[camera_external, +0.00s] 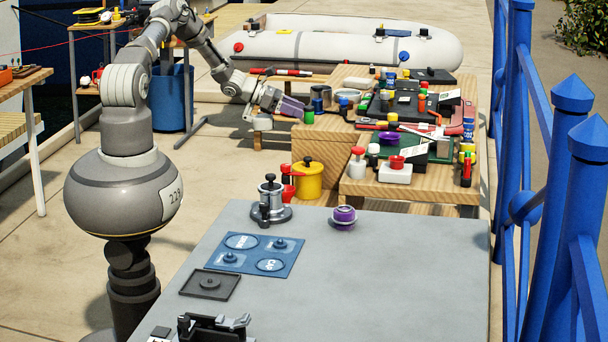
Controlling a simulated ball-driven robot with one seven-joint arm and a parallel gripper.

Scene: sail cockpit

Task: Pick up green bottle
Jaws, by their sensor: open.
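A small green bottle (308,117) stands at the left end of the wooden bench, low in its body and partly shaded. My gripper (291,107) reaches in from the left, with its tip just left of the green bottle and very close to it. My gripper is open. I cannot tell whether the bottle is between the fingers or only beside them. Other small green-topped items sit farther right, such as one among the markers (466,166).
The wooden bench (410,190) is crowded with tools, bottles and cases. A dark cup (321,95) stands just behind the green bottle. A yellow pot (308,180) stands below. A grey table (400,280) fills the foreground, and a blue railing (512,130) borders the right.

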